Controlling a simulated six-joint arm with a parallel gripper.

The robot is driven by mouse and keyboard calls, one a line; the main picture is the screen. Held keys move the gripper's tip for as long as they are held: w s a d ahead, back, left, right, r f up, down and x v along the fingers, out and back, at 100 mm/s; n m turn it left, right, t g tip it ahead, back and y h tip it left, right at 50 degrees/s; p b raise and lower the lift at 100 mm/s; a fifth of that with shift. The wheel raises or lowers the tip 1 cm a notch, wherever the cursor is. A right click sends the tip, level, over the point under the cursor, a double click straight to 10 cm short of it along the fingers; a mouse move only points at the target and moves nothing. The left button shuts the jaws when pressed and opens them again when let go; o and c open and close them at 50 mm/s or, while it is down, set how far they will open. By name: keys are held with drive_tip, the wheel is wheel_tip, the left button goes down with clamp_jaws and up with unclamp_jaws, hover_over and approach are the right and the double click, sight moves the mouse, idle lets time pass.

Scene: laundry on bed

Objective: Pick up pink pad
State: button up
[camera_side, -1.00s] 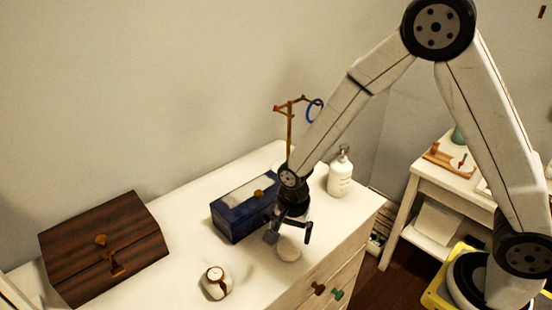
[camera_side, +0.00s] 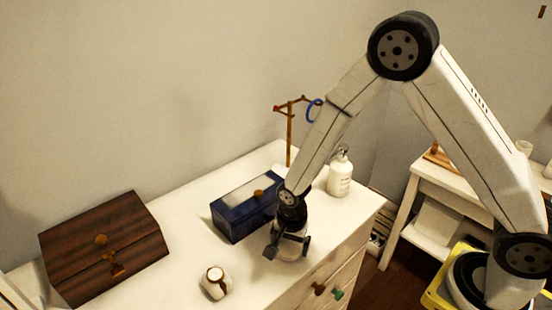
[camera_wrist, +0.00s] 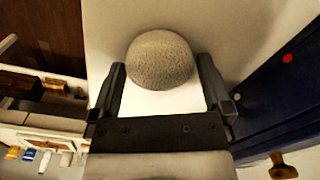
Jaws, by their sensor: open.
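The pad (camera_wrist: 160,58) is a round, textured, pale greyish-beige thing on the white dresser top; its pink barely shows in this light. In the wrist view it lies at the tips of my open gripper (camera_wrist: 162,78), with a finger on either side and a gap of white surface between it and the palm. In the side view my gripper (camera_side: 287,250) points down low over the dresser, in front of the blue box, and largely hides the pad. Nothing is held.
A dark blue box (camera_side: 240,216) stands close behind my gripper. A white bottle (camera_side: 340,176) and a wooden stand with a blue ring (camera_side: 314,110) are further back. A white watch holder (camera_side: 215,284) and a brown chest (camera_side: 104,250) are to the left. The dresser (camera_side: 345,236) edge is near on the right.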

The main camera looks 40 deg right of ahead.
drive_tip(key=c, duration=1.1)
drive_tip(key=shift+r, duration=0.15)
drive_tip(key=shift+r, duration=0.9)
drive_tip(key=shift+s+d+r, duration=0.45)
drive_tip(key=shift+s+r, duration=1.35)
drive_tip(key=shift+s, duration=0.5)
drive_tip(key=shift+s+d+r, duration=0.45)
drive_tip(key=shift+s+r, duration=1.4)
drive_tip(key=shift+s, duration=0.4)
drive_tip(key=shift+s+d+r, duration=0.45)
drive_tip(key=shift+s+r, duration=1.35)
drive_tip(key=shift+s, duration=0.5)
